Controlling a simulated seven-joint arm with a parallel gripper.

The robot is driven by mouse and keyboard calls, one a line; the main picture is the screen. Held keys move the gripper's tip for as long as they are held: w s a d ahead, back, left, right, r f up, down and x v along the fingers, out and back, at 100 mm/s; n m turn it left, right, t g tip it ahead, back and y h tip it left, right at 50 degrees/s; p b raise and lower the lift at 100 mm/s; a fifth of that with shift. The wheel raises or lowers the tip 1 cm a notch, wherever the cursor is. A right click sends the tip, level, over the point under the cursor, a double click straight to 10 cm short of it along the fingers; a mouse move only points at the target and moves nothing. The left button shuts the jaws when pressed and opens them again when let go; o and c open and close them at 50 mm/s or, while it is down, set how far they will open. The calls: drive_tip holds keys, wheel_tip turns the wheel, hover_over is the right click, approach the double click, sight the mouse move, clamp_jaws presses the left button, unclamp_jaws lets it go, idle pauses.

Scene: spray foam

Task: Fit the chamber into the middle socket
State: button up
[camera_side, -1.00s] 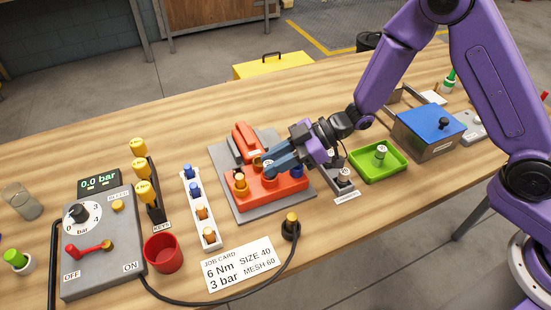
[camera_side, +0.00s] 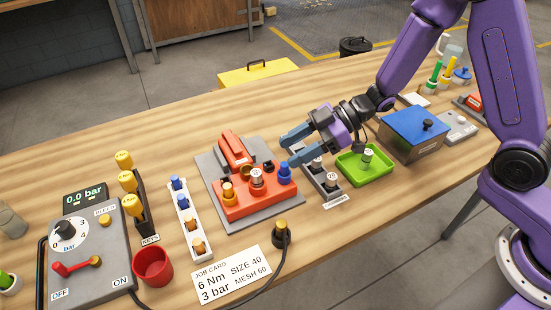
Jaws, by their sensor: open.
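A silver chamber (camera_side: 256,178) with a pale marked top stands upright in the middle socket of the orange-red block (camera_side: 246,207). I cannot tell from this angle how deep it sits. A yellow-orange fitting (camera_side: 228,190) is to its left and a blue fitting (camera_side: 284,173) to its right. My gripper (camera_side: 287,150) is open and empty, above and to the right of the block, apart from the chamber. The grey chamber rack (camera_side: 334,194) to its right holds other chambers (camera_side: 331,179), partly hidden by my gripper.
A green tray (camera_side: 381,174) with a small part (camera_side: 367,155) stands right of the rack. A blue-lidded box (camera_side: 416,126) is beyond it. A white strip (camera_side: 187,222) of blue and orange parts, a red cup (camera_side: 153,266) and a cable are to the left and front.

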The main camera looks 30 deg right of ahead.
drive_tip(key=shift+v, duration=1.8)
drive_tip(key=s+d+r+m+t+h, duration=0.3)
drive_tip(key=s+d+h, duration=0.1)
drive_tip(key=d+h, duration=0.4)
drive_tip(key=s+d+g+h, duration=0.1)
drive_tip(key=s+d, duration=0.2)
drive_tip(key=s, duration=0.4)
drive_tip(key=s+d+r+g+h, duration=0.1)
drive_tip(key=s+d+g, duration=0.1)
drive_tip(key=s, duration=0.5)
drive_tip(key=s+d+r+g+h, duration=0.1)
drive_tip(key=s+d+g, duration=0.1)
drive_tip(key=s+d, duration=0.3)
drive_tip(key=shift+s+h, duration=0.3)
drive_tip(key=shift+s, duration=0.9)
